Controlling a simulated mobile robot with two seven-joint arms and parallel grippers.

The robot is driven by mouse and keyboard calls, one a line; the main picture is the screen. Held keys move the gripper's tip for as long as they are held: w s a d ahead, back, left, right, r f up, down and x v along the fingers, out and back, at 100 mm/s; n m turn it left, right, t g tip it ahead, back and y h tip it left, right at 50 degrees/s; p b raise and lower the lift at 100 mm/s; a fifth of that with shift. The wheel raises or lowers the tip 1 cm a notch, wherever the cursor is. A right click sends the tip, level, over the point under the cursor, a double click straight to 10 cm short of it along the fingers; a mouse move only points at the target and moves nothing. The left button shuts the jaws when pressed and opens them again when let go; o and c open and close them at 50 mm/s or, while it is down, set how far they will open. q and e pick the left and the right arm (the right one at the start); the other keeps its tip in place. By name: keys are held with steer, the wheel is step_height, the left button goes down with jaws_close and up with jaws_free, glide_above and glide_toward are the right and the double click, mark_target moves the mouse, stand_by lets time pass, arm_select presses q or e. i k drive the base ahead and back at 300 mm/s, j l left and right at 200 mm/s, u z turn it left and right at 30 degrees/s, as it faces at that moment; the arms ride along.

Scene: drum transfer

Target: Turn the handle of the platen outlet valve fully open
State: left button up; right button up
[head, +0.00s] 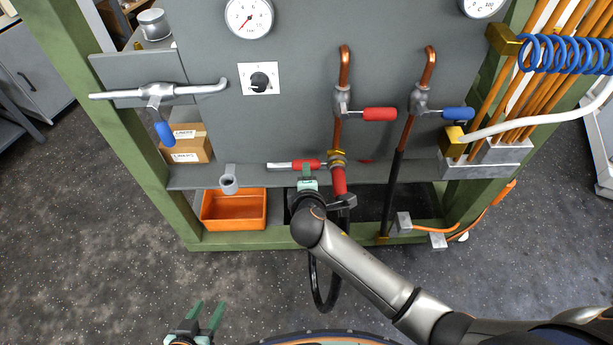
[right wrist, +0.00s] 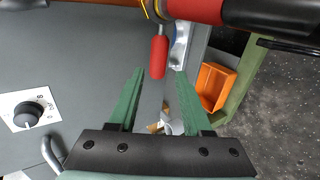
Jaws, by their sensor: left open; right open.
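No label in view names the platen outlet valve. A lower valve's red handle (head: 306,164) lies level, left of a brass fitting (head: 338,158) on a pipe with a red sleeve. My right gripper (head: 307,175) is at this handle, partly hidden by its own arm. In the right wrist view, the red handle (right wrist: 159,57) shows with its end between my open fingertips (right wrist: 160,75); contact cannot be told. Other valves have a red handle (head: 380,114), a blue handle (head: 457,113) and a blue handle hanging down (head: 165,133). My left gripper (head: 206,317) is open and empty, low in the head view.
An orange bin (head: 235,209) stands on the lower shelf beside a grey pipe outlet (head: 229,182). A dial knob (head: 259,80) and a gauge (head: 247,16) are on the grey panel. A black hose (head: 328,285) hangs below. Floor at the left is clear.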

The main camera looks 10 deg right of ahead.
mark_target(457, 112)
steer(key=k+j+z, duration=0.1)
steer(key=z, duration=0.25)
steer(key=i+z, duration=0.1)
steer(key=z, duration=0.85)
steer(key=i+l, duration=0.05)
